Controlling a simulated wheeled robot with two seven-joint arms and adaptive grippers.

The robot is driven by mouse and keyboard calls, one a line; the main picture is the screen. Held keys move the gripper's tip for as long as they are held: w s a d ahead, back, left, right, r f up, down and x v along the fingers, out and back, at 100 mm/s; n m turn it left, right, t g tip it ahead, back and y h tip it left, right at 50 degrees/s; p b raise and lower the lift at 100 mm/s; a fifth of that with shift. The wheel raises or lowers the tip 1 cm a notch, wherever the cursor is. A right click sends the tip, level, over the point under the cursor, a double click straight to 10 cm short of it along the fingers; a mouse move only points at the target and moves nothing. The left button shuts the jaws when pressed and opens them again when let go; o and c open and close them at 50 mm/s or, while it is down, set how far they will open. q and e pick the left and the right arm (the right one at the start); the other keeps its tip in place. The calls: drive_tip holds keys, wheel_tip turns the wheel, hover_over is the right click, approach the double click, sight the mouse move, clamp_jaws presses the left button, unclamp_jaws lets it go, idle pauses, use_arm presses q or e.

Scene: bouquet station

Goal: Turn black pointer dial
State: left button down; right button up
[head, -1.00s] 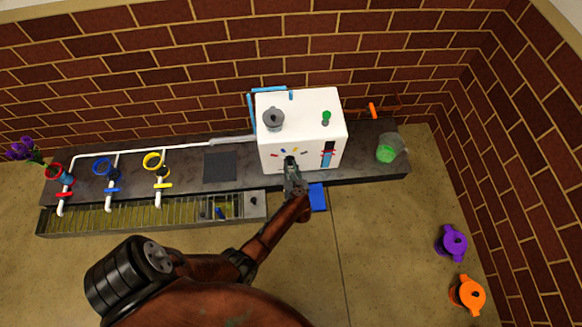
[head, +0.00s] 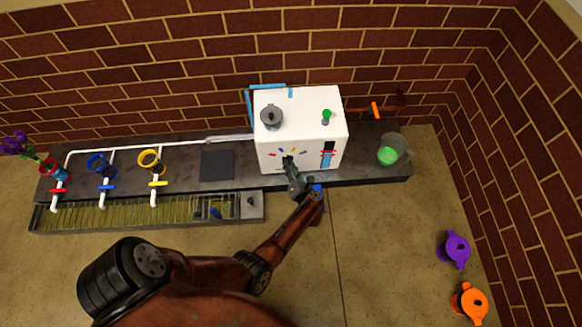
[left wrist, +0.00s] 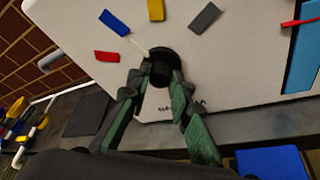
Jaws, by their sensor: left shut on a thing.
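The black pointer dial (left wrist: 160,68) is on the front face of the white box (head: 302,103), with red, blue, yellow and grey marks in an arc around it. In the left wrist view a thin pale pointer shows at the dial's upper left, between the red and blue marks. My left gripper (head: 289,165) is at the front of the box. In the left wrist view its two green-and-dark fingers (left wrist: 158,92) are shut on the dial, one on each side. In the head view the gripper hides most of the dial. My right gripper is not seen.
A grey counter (head: 368,163) carries the box. A jug with green content (head: 389,151) stands right of it. White pipes with red, blue and yellow rings (head: 149,160) run left. Purple (head: 455,249) and orange (head: 470,302) pots are on the floor at right.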

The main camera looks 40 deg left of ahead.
use_arm(q)
drive_tip(key=shift+a, duration=0.1)
drive_tip(key=c, duration=1.7)
unclamp_jaws()
drive_tip(key=shift+c, duration=0.2)
drive_tip(key=v, duration=0.7)
drive_tip(key=shift+d, duration=0.3)
drive_tip(key=shift+s, duration=0.1)
